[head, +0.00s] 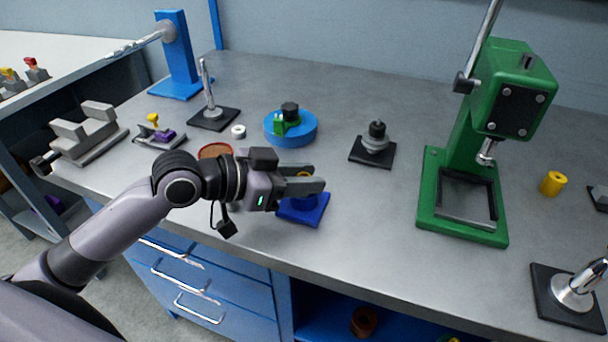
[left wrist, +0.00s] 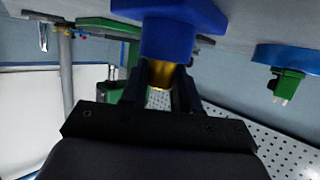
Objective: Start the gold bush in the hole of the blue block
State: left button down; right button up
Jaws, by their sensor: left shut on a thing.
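The blue block (head: 303,210) lies on the grey bench near its front edge, partly hidden under my left gripper. My left gripper (head: 314,181) is shut on the gold bush (head: 304,174), with its fingers over the block. In the left wrist view the gold bush (left wrist: 162,74) sits between the two fingers, and its far end meets the outline of the blue block (left wrist: 180,30). The block's hole is hidden, so I cannot tell whether the bush's end is in it or only against it. My right gripper is not in view.
A green press (head: 462,195) stands to the right, with a yellow cylinder (head: 553,183) beyond it. A round blue stand (head: 290,128) and a black-based pulley post (head: 373,150) are behind the block. A reddish-brown disc (head: 214,150) lies close behind my left wrist.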

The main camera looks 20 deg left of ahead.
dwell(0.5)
pick_arm(q)
jog(key=shift+w+d+f, duration=0.1)
jog(key=shift+d+f, duration=0.05)
jog(key=shift+f, duration=0.25)
jog(key=shift+r+p, duration=0.15)
jog(key=shift+p, duration=0.25)
jog(key=shift+a+r, duration=0.2)
jog(key=shift+r, duration=0.15)
dwell(0.9)
jog(key=shift+p, duration=0.5)
